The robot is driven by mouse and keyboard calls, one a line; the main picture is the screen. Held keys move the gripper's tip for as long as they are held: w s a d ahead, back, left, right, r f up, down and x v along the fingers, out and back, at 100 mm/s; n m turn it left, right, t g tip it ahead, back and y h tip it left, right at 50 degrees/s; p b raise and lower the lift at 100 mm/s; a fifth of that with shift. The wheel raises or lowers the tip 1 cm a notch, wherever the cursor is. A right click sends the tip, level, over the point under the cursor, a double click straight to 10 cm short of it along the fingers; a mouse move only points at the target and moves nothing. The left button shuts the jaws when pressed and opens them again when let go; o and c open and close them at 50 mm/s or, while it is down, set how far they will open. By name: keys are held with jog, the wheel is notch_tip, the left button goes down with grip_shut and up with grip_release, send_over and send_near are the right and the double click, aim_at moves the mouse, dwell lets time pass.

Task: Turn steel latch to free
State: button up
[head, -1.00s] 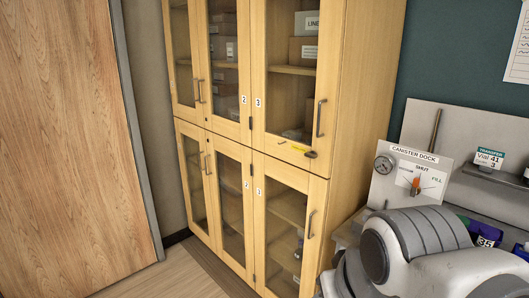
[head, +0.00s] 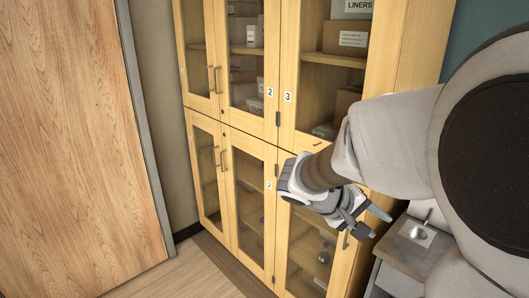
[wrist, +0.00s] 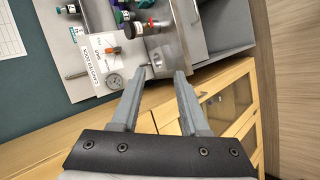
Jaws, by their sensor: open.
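A small steel block with a short lever, which looks like the steel latch (head: 427,217), stands on the grey bench top at the right of the head view. It also shows in the wrist view, where the steel latch (wrist: 157,61) lies just beyond the fingertips; its exact position is too small to tell. My gripper (head: 372,222) is open and empty, its fingers pointing right in the head view, left of the block and apart from it. In the wrist view the two fingers of my gripper (wrist: 160,74) are spread, with nothing between them.
The canister dock panel (wrist: 94,56) has a gauge (wrist: 114,81) and an orange knob (wrist: 113,50). Several coloured-cap vials stand near it. A wooden glass-door cabinet (head: 232,120) is close behind my arm. A wooden door (head: 65,140) is at the left, with clear floor between.

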jog(key=w+a+f+n+t+h+p, duration=0.1)
jog(key=w+a+n+t+h, duration=0.2)
jog(key=w, duration=0.7)
jog(key=w+a+f+n+t+h, duration=0.1)
jog(key=w+a+n+t, duration=0.25)
jog(key=w+t, duration=0.45)
jog(key=w+d+g+p, duration=0.2)
jog(key=w+d+p, duration=0.1)
jog(key=w+d, duration=0.9)
jog(key=shift+d+f, duration=0.25)
jog(key=shift+d, duration=0.4)
jog(key=shift+c, duration=0.2)
grip_shut()
